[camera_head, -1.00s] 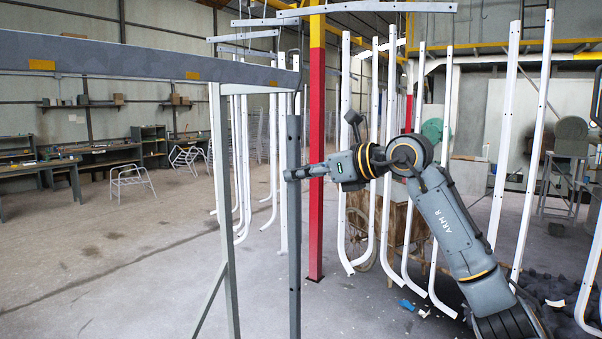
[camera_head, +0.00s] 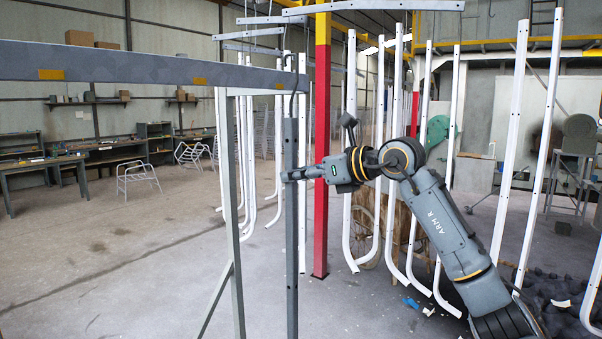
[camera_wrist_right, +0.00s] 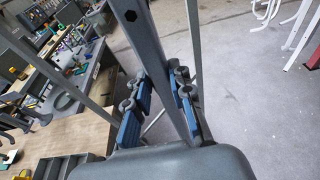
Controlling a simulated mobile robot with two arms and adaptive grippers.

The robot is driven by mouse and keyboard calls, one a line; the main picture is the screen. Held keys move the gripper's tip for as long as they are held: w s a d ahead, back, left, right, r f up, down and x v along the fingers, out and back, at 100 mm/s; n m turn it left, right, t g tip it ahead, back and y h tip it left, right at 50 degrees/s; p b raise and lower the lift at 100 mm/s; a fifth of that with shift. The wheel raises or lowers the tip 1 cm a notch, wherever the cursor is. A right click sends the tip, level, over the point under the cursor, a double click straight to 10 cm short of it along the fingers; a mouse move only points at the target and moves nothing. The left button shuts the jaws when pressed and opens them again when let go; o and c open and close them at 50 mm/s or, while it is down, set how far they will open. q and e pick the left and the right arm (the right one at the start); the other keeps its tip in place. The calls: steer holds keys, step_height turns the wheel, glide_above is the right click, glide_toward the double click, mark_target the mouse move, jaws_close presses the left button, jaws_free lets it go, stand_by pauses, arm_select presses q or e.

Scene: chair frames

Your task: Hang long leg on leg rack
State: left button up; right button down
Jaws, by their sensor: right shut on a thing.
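The long leg (camera_head: 291,235) is a dark grey straight bar, upright in the head view. My right gripper (camera_head: 291,175) is shut around it in its upper half. In the right wrist view the leg (camera_wrist_right: 165,60) runs between the blue-padded fingers of the gripper (camera_wrist_right: 160,105), and a dark hole shows in its face. The leg rack's grey beam (camera_head: 130,68) with yellow marks crosses the upper left. A thin dark hook-like piece (camera_head: 294,95) shows by the beam's right end, just above the leg's top. I cannot tell whether it touches the leg. My left gripper is out of view.
A light grey post (camera_head: 229,200) stands under the beam, left of the leg. A red and yellow column (camera_head: 321,200) stands close behind the leg. Several white curved tubes (camera_head: 350,200) hang behind my right arm. A workbench (camera_wrist_right: 60,130) is at the wrist view's left.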

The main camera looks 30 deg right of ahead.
steer(key=shift+w+a+r, duration=0.1)
steer(key=shift+w+r, duration=0.05)
steer(key=shift+w, duration=0.05)
stand_by(0.5)
steer(key=shift+w+a+p, duration=0.25)
steer(key=shift+w+p, duration=0.25)
steer(key=shift+w, duration=0.05)
steer(key=shift+w+a+p, duration=0.15)
steer(key=shift+w+p, duration=0.2)
steer(key=shift+w, duration=0.05)
steer(key=shift+w+a, duration=0.15)
steer(key=shift+w, duration=0.15)
stand_by(0.7)
steer(key=shift+f+b, duration=0.9)
steer(key=shift+f, duration=0.35)
steer(key=c, duration=1.1)
jaws_free()
steer(key=shift+s+r, duration=0.1)
